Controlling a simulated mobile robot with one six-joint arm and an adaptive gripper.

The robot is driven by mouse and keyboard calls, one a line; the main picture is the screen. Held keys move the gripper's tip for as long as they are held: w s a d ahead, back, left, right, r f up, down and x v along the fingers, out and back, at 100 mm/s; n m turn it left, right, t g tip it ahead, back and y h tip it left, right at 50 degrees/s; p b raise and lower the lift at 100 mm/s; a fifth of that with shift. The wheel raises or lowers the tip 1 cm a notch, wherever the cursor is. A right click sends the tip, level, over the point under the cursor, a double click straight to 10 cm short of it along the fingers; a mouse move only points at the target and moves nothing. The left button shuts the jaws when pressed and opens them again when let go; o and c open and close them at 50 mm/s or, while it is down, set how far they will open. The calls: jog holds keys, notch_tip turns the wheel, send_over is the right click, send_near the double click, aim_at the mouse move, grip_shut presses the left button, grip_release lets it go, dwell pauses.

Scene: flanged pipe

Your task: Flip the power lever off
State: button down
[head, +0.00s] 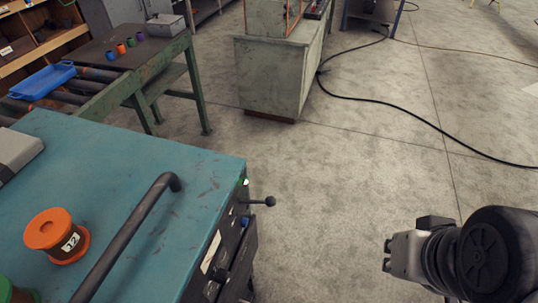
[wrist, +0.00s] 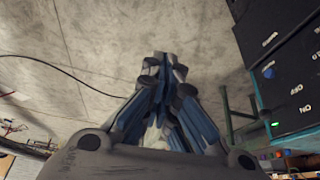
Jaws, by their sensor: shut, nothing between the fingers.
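The power lever (head: 258,201) is a dark rod with a round black knob. It sticks out to the right from the end panel of the teal machine (head: 150,160), just below a lit green lamp (head: 245,182). My gripper (head: 388,256) is to the lower right of the lever in the head view, apart from it over the floor. In the wrist view my gripper (wrist: 165,65) has its fingers together with nothing between them. That view shows the dark control panel (wrist: 290,75) at the right with white lettering and the green lamp (wrist: 274,124).
A bent dark handrail (head: 130,235) and an orange spool (head: 57,236) are on the machine's top. A pale green cabinet (head: 275,75) stands behind, and a black cable (head: 400,113) lies on the floor. The floor between my gripper and the lever looks clear.

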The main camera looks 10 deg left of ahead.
jog(key=w+a+r+g+y+p, duration=0.6)
jog(key=w+a+r+p, duration=0.5)
jog(key=p, duration=1.2)
jog(key=shift+w+a+r, duration=0.15)
jog(key=shift+w+a, duration=0.65)
jog(key=shift+a, duration=0.1)
jog(key=shift+g, duration=0.3)
jog(key=b, duration=0.2)
send_near(256, 202)
jog(key=f, duration=0.4)
jog(key=shift+w, duration=0.25)
jog(key=shift+f+b, duration=0.1)
jog(key=shift+b, duration=0.35)
jog(key=shift+d+f+y+b, duration=0.2)
jog(key=shift+y+b, duration=0.1)
jog(key=shift+b, duration=0.65)
